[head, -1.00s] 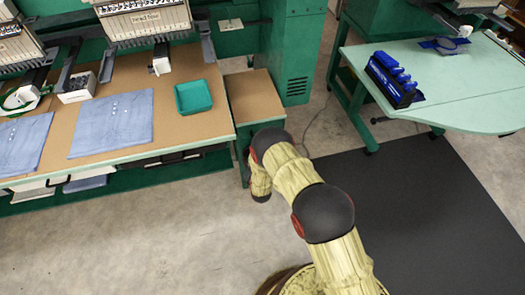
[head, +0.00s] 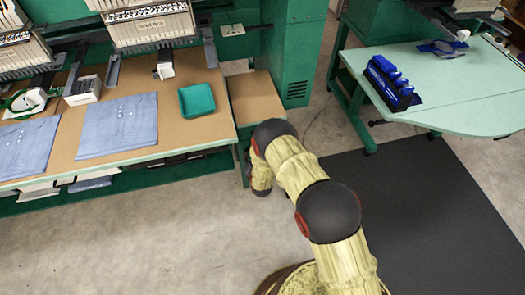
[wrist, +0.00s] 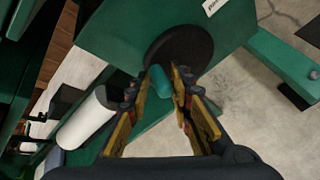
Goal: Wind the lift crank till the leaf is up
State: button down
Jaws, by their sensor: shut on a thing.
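In the wrist view, a teal crank grip (wrist: 161,80) stands in front of a round black disc (wrist: 180,48) on a green metal housing (wrist: 110,35). My gripper (wrist: 163,86) has its yellow-and-black fingers on either side of the grip and is shut on it. In the head view, a small brown leaf (head: 257,97) adjoins the right end of the long worktable (head: 170,78). The leaf looks about level with the tabletop, but its exact height is hard to tell. My arm bends down beside the table end, where my gripper and the crank are hidden.
Folded blue shirts (head: 118,126) and a teal tray (head: 196,100) lie on the worktable. A green cabinet (head: 293,50) stands behind the leaf. A pale green table (head: 460,90) with a blue rack (head: 390,83) is at right. Wrist view shows a white roll (wrist: 86,120) nearby.

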jog(key=shift+w+d+r, duration=0.3)
jog(key=shift+w+r, duration=0.6)
jog(key=shift+w, duration=0.05)
jog(key=d, duration=0.4)
jog(key=shift+w+r, duration=0.15)
jog(key=shift+w, duration=0.15)
jog(key=c, duration=2)
grip_release()
jog(key=shift+o, duration=1.2)
jog(key=shift+w+d+f, duration=0.1)
jog(key=shift+w+f, duration=0.1)
jog(key=shift+f, duration=0.25)
jog(key=shift+s+f, duration=0.1)
jog(key=shift+s+a+f, duration=0.15)
jog(key=shift+s+a, duration=0.1)
jog(key=shift+s, duration=0.15)
jog(key=shift+b, duration=0.3)
jog(key=shift+s+f, duration=0.3)
